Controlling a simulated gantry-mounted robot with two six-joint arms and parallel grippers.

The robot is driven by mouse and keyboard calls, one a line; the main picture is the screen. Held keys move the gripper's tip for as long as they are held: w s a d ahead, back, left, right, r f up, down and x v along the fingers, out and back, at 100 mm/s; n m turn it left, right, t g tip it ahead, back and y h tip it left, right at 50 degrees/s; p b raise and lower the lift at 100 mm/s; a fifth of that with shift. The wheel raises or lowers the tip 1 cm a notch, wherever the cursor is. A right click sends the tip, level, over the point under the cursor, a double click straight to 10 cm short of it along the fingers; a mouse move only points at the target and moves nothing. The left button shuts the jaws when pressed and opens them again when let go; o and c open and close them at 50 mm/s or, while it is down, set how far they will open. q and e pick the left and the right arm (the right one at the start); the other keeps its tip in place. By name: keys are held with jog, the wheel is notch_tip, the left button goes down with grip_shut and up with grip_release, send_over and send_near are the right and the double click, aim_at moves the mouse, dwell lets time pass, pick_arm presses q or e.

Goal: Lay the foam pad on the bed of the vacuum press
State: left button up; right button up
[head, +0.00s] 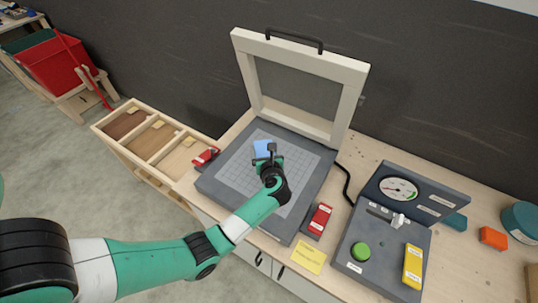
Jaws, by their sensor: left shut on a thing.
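The vacuum press has a dark grey bed (225,190) with a lighter gridded area on top. Its cream-framed lid (352,88) with a black handle stands raised at the back. A blue pad (262,147), likely the foam pad, is at the upper middle of the grid. My left gripper (267,160) reaches over the bed and is shut on the blue pad's near edge. The gripper hides part of the pad. I cannot tell whether the pad touches the bed or is held just above it. My right gripper is not in view.
A control box with a gauge (399,188), green button (359,251) and yellow block (412,266) stands right of the press. Red latches (205,156) (320,217) flank the bed. A yellow note (308,257) lies in front. A wooden compartment tray (150,139) is at left.

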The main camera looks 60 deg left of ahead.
pick_arm(q)
notch_tip(320, 180, down, 9)
jog(key=b, duration=0.8)
jog(key=shift+f+b, duration=0.55)
jog(key=shift+f, duration=0.25)
jog(key=o, duration=1.1)
jog(key=shift+c, duration=0.2)
jog(key=shift+d, duration=0.1)
jog(key=p+v, duration=0.3)
jog(key=v, duration=0.8)
jog(key=shift+w, duration=0.1)
jog(key=shift+d+r, duration=0.1)
jog(key=shift+d, duration=0.15)
